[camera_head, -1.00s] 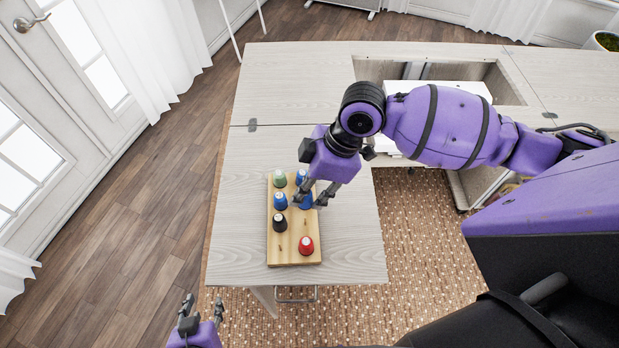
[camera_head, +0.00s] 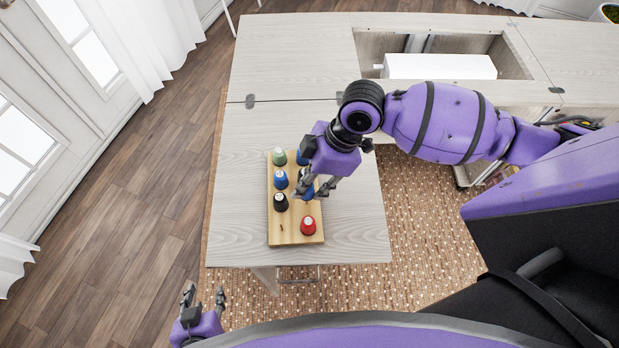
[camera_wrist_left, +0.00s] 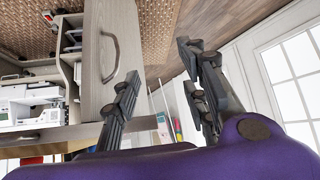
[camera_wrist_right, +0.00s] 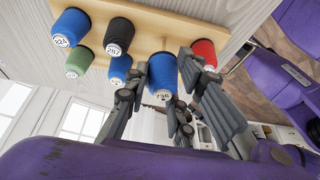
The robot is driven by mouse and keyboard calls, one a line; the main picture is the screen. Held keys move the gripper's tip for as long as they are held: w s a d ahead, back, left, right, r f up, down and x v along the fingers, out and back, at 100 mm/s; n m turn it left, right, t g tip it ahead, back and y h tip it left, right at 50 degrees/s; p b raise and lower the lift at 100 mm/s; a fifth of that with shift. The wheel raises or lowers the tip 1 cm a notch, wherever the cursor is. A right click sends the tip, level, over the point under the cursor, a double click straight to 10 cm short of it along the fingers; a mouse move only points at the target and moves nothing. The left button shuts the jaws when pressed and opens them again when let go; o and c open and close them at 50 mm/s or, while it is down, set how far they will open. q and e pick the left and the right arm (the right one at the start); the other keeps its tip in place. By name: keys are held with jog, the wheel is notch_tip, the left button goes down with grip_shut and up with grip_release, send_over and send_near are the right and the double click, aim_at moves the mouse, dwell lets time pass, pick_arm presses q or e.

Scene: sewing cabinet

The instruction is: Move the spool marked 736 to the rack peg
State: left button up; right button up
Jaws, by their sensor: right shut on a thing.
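A wooden peg rack (camera_head: 300,238) stands on the near part of the table and carries several spools. My right gripper (camera_head: 315,189) reaches down over its right side. In the right wrist view its fingers (camera_wrist_right: 160,88) are shut on a blue spool marked 736 (camera_wrist_right: 162,72), one on each side. In the head view this spool (camera_head: 308,194) is partly covered by the fingers. I cannot tell whether it is clear of the rack. A bare peg (camera_head: 282,227) stands left of the red spool. My left gripper (camera_head: 203,300) is open and empty, off the table's front left.
Close to the held spool are a red spool (camera_wrist_right: 204,52), a black spool (camera_wrist_right: 118,36) and another blue spool (camera_wrist_right: 118,69). A green spool (camera_head: 279,157) is at the rack's back left. A white box-like object (camera_head: 440,66) sits in the cabinet opening. The tabletop right of the rack is clear.

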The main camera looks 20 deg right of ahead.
jog(key=shift+f, duration=0.35)
pick_arm(q)
jog(key=shift+s+f, duration=0.4)
jog(key=shift+f, duration=0.05)
jog(key=shift+s+a, duration=0.15)
jog(key=shift+s+d+f+g+b, duration=0.2)
jog(key=shift+s+f+g+b, duration=0.15)
jog(key=shift+f, duration=0.2)
pick_arm(e)
jog(key=shift+f, duration=1)
pick_arm(q)
jog(key=shift+s+f, duration=0.25)
jog(key=shift+s, duration=0.05)
pick_arm(e)
jog(key=shift+f, duration=0.5)
pick_arm(q)
jog(key=shift+a, duration=0.2)
pick_arm(e)
jog(key=o, duration=1.1)
jog(key=shift+d+r, duration=0.1)
jog(key=shift+r, duration=0.1)
pick_arm(q)
jog(key=shift+d, duration=0.1)
pick_arm(e)
jog(key=v, duration=1.1)
jog(key=shift+s+d+r, duration=0.1)
jog(key=shift+d+r, duration=0.05)
jog(key=shift+r, duration=0.15)
